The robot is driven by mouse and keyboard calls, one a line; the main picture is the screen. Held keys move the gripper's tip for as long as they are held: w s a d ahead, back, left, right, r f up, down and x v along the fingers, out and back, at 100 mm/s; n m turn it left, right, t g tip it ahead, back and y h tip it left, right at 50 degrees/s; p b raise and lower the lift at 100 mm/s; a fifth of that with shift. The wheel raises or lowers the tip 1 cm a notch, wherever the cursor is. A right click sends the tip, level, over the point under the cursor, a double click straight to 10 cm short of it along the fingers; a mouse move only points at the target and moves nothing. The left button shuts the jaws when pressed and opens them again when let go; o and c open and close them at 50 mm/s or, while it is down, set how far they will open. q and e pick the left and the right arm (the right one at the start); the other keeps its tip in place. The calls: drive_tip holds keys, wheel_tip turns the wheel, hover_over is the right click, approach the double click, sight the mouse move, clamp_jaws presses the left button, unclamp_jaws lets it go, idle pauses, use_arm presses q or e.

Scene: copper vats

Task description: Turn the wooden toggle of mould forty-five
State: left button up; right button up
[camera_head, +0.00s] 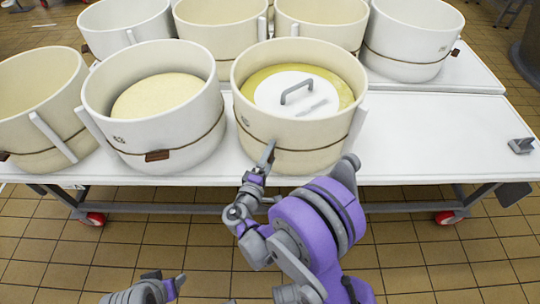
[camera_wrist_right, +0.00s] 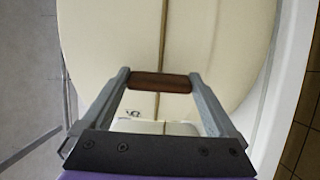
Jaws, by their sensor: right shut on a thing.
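A cream round mould (camera_head: 298,132) stands at the table's front edge, with a white handled lid (camera_head: 296,92) inside on a yellowish mass. A thin cord circles it. My right gripper (camera_head: 268,156) is at the front of this mould. In the right wrist view the brown wooden toggle (camera_wrist_right: 160,82) lies across the cord, between the fingertips of my right gripper (camera_wrist_right: 159,79), which is shut on its two ends. In the head view the toggle is mostly hidden by the gripper. A small dark mark on the wall is too small to read.
A white mould (camera_head: 150,130) with a pale filling and its own toggle (camera_head: 157,156) stands close on the left. Another mould (camera_head: 42,120) stands farther left, and several more behind. The white table (camera_head: 430,135) is bare to the right, except for a grey object (camera_head: 521,146).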

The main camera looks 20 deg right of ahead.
drive_tip(key=o, duration=1)
drive_tip(key=v, duration=1.1)
drive_tip(key=shift+p, duration=0.35)
drive_tip(key=shift+w, duration=0.1)
